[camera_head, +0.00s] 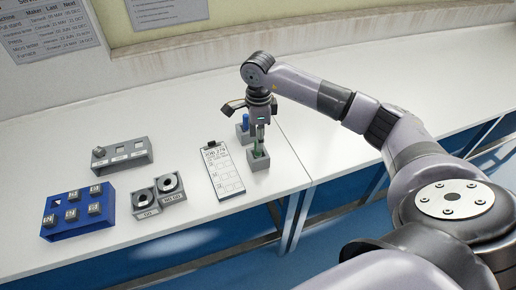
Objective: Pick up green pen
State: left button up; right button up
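The green pen (257,149) stands upright in a small grey holder (259,163) near the front edge of the white table. Only its lower part shows; my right gripper hides its upper part. My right gripper (259,136) points down directly over the pen. The fingers are small and dark here, so I cannot tell whether they are open or touch the pen. My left gripper is not in view.
A blue pen (245,121) stands in another grey holder (241,134) just behind. A clipboard (224,172) lies to the left. Farther left are two ring gauges (171,184), a blue block tray (48,230) and a grey rack (122,157). The table behind is clear.

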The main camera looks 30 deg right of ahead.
jog(key=shift+a+f+p, duration=0.1)
jog(key=shift+f+p, duration=0.2)
jog(key=shift+f, duration=1.45)
grip_shut()
